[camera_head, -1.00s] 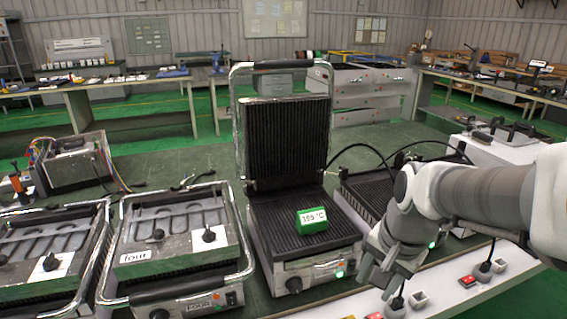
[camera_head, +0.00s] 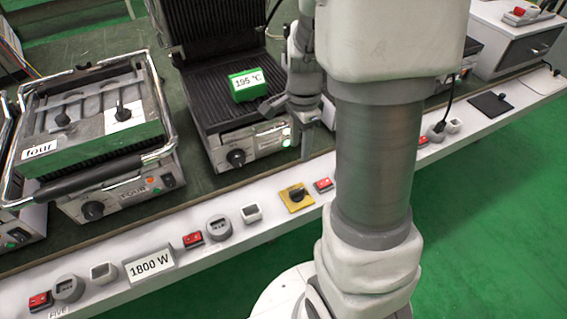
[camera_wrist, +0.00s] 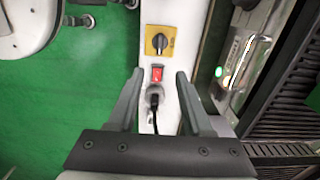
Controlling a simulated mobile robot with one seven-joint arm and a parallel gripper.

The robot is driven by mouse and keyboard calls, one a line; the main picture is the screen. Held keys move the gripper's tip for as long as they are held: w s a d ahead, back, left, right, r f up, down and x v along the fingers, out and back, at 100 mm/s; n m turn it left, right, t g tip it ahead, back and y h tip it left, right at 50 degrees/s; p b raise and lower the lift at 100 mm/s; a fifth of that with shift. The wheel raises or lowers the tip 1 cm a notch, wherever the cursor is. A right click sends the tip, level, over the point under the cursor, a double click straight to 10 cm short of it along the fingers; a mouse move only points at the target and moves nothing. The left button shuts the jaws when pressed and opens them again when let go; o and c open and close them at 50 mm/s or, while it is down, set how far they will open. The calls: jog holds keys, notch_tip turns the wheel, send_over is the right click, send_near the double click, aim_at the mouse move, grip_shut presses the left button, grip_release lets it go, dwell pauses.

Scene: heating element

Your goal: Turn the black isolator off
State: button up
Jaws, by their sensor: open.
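A black square plate with a small dark knob, the black isolator (camera_head: 489,104), is on the white rail at the right in the head view. Its knob setting is too small to tell. A yellow plate with a black rotary knob (camera_head: 296,197) is on the rail near the middle; it also shows in the wrist view (camera_wrist: 160,41). My gripper (camera_head: 303,138) hangs beside the grill's front right. In the wrist view my gripper (camera_wrist: 160,76) is open and empty, its fingers on either side of the rail's red switch and plug, not visibly touching them.
Red switches (camera_head: 193,239) and sockets (camera_head: 217,227) line the white rail. My arm hides part of the rail. Green floor (camera_head: 480,240) is free at right.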

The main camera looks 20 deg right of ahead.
aim_at(297, 190)
notch_tip(297, 190, down, 18)
jog(key=b, duration=0.7)
jog(key=shift+r, duration=0.15)
grip_shut()
